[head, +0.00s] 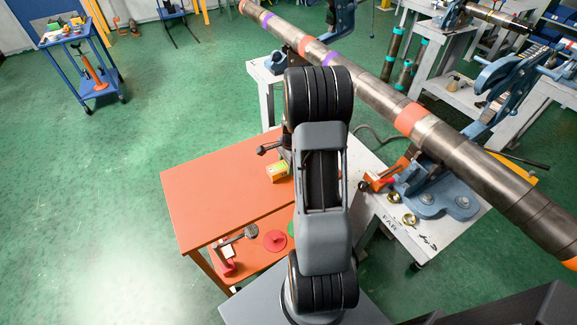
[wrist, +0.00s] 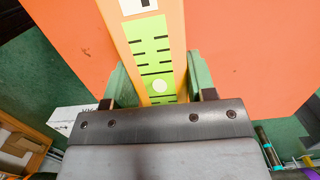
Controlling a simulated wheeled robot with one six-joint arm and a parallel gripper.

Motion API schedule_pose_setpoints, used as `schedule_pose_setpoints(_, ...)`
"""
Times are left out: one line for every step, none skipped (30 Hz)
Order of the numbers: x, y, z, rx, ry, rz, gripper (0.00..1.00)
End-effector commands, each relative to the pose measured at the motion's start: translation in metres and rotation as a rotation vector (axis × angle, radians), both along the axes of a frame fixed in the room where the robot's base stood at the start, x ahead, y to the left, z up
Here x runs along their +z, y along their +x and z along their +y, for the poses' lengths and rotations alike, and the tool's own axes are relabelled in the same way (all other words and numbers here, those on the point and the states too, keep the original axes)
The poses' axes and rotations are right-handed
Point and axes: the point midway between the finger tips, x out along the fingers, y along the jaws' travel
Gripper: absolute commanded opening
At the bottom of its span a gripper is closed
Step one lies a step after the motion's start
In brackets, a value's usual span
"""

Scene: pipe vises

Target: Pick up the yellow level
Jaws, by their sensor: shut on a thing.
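The yellow level (wrist: 122,32) runs from the top of the wrist view down between my fingers. It is an orange-yellow bar with a lime-green face carrying black marks and a pale round spot. My gripper (wrist: 160,78) has a green-padded finger on each side of it and is shut on it. The level's lower end is hidden behind the gripper body. In the head view my arm covers the gripper. A small yellow block with a pale label (head: 278,172) shows beside the arm over the orange table; I cannot tell whether it is part of the level.
The orange table (head: 215,185) is mostly bare; its lower shelf holds a red disc (head: 275,240) and a clamp-like tool. A long steel pipe (head: 375,90) crosses above, right of my arm. A blue vise (head: 435,190) stands on the white bench. Open green floor lies left.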

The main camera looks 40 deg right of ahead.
Motion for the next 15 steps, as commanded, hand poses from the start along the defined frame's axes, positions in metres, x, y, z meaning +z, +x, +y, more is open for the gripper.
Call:
schedule_pose_setpoints(0.000,0.000,0.000,0.000,0.000,0.000,0.17)
schedule_pose_setpoints(0.000,0.000,0.000,0.000,0.000,0.000,0.14)
schedule_pose_setpoints(0.001,0.000,0.000,0.000,-0.001,-0.002,0.14)
schedule_pose_setpoints(0.001,0.000,0.000,0.000,-0.001,-0.002,0.14)
schedule_pose_setpoints(0.001,0.000,0.000,0.000,-0.001,-0.002,0.14)
schedule_pose_setpoints(0.001,0.000,0.000,0.000,-0.001,-0.002,0.14)
schedule_pose_setpoints(0.001,0.000,0.000,0.000,-0.001,-0.002,0.14)
schedule_pose_setpoints(0.001,0.000,0.000,0.000,-0.001,-0.002,0.14)
schedule_pose_setpoints(0.001,0.000,0.000,0.000,-0.001,-0.002,0.14)
schedule_pose_setpoints(0.002,0.001,0.000,0.000,-0.001,-0.002,0.14)
schedule_pose_setpoints(0.003,0.001,0.000,0.000,-0.001,-0.003,0.14)
schedule_pose_setpoints(0.005,0.001,0.000,0.000,-0.001,-0.003,0.14)
schedule_pose_setpoints(0.007,0.001,-0.001,0.000,-0.003,-0.004,0.14)
schedule_pose_setpoints(0.009,0.001,-0.001,0.001,-0.003,-0.004,0.14)
schedule_pose_setpoints(0.012,0.001,-0.001,0.001,-0.003,-0.004,0.14)
